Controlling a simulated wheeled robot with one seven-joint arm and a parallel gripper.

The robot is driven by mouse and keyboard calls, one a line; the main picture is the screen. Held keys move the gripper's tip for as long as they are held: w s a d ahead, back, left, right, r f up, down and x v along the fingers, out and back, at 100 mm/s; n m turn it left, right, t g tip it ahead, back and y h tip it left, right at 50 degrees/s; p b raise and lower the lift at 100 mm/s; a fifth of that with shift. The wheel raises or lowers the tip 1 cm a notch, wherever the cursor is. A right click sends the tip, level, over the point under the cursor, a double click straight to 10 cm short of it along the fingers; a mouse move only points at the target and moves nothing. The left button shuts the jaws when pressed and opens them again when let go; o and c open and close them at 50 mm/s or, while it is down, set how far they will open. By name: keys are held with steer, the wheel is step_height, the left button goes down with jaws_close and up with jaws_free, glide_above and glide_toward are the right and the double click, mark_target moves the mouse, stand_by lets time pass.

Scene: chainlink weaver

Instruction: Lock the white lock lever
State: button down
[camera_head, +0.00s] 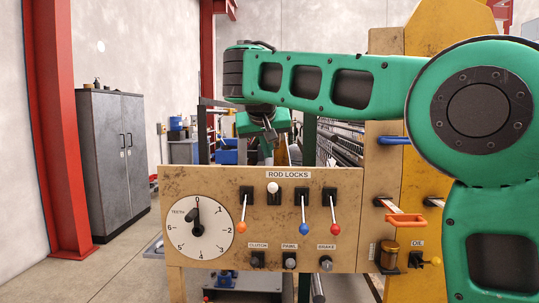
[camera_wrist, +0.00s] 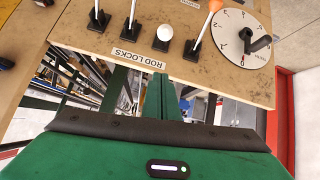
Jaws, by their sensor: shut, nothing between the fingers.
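The white lock lever (camera_head: 272,188) is on the wooden panel under the ROD LOCKS label. Its white knob sits high, in front of its black base, unlike the orange lever (camera_head: 241,226), blue lever (camera_head: 304,228) and red lever (camera_head: 334,228), which hang down. The white knob also shows in the wrist view (camera_wrist: 164,33), close ahead of the fingertips. My gripper (camera_head: 268,158) is shut and empty above the panel's top edge, over the white lever and apart from it. Its green fingers also show in the wrist view (camera_wrist: 168,78).
A TEETH dial (camera_head: 199,229) is left of the levers. Clutch, pawl and brake knobs (camera_head: 289,262) sit below. To the right are a blue handle (camera_head: 394,140) and an orange handle (camera_head: 407,220). A grey cabinet (camera_head: 112,155) and red column (camera_head: 55,120) stand at left.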

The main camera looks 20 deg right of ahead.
glide_above(271, 185)
steer(key=w, duration=0.2)
step_height(271, 185, down, 4)
steer(key=shift+f, duration=0.25)
steer(key=shift+s+f, duration=0.35)
steer(key=shift+f, duration=0.3)
steer(key=shift+s+f, duration=0.35)
steer(key=shift+f, duration=0.25)
steer(key=shift+s+f, duration=0.2)
steer(key=shift+f, duration=0.3)
